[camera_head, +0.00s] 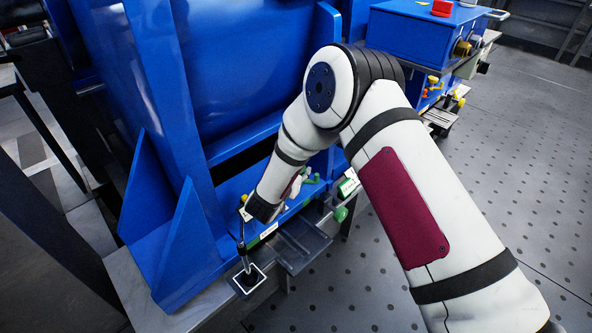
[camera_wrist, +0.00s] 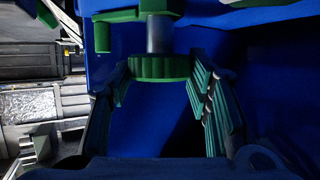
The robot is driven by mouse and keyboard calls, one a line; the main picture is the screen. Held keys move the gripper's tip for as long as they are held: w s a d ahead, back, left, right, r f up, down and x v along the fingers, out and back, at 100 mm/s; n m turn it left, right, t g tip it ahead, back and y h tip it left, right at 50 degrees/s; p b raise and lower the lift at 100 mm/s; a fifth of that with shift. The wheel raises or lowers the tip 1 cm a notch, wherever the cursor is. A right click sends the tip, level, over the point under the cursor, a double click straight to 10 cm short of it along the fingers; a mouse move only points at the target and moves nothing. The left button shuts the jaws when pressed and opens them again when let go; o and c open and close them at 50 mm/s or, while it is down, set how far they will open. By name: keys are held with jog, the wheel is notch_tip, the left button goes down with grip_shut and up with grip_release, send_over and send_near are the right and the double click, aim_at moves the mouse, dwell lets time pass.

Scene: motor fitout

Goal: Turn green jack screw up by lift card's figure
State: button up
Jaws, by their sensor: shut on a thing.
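The green jack screw (camera_wrist: 160,68) shows in the wrist view as a ribbed green wheel on a grey shaft, beneath a green block. My gripper (camera_wrist: 157,76) has its ridged fingers on the left and right sides of this wheel and is shut on it. In the head view, my wrist is down at the blue frame's lower edge. It hides most of the gripper and the grip there. Small green parts (camera_head: 312,180) show just right of the wrist. No readable lift card figure shows in either view.
A blue machine frame (camera_head: 180,130) stands close behind my wrist. A dark plate (camera_head: 303,248) and a black-and-white square base (camera_head: 248,279) lie in front. A green knob (camera_head: 340,214) sticks out at right. A blue box (camera_head: 420,28) stands farther back. The perforated floor (camera_head: 530,150) is clear.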

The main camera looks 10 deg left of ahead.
jog(key=o, duration=1.1)
jog(key=shift+f, duration=0.1)
jog(key=shift+o, duration=0.2)
notch_tip(320, 180, up, 10)
